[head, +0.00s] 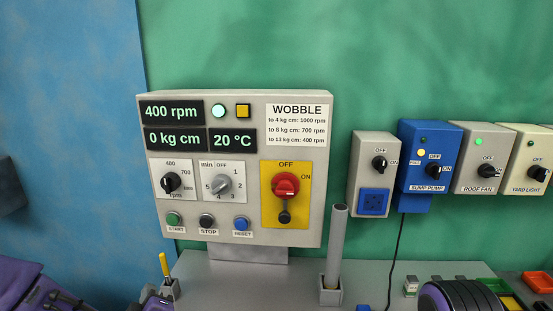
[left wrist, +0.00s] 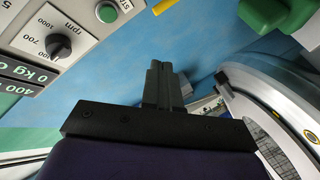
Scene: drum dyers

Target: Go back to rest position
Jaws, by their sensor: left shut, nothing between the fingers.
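My left gripper (left wrist: 160,85) shows in the left wrist view with its two dark fingers together and nothing between them. The fingers are apart from the panel and stand out against the blue wall. In the head view my purple left arm is at the bottom left, partly cut off by the frame. A purple, dark-ribbed part, probably of my right arm, shows at the bottom right of the head view. My right gripper is not in view.
The grey control panel (head: 250,235) reads 400 rpm, 0 kg cm and 20 °C. A yellow-handled tool (head: 164,265) and a grey tube (head: 337,245) stand in holders before it. Switch boxes (head: 375,150) line the right wall. A round-framed machine (left wrist: 265,110) shows in the left wrist view.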

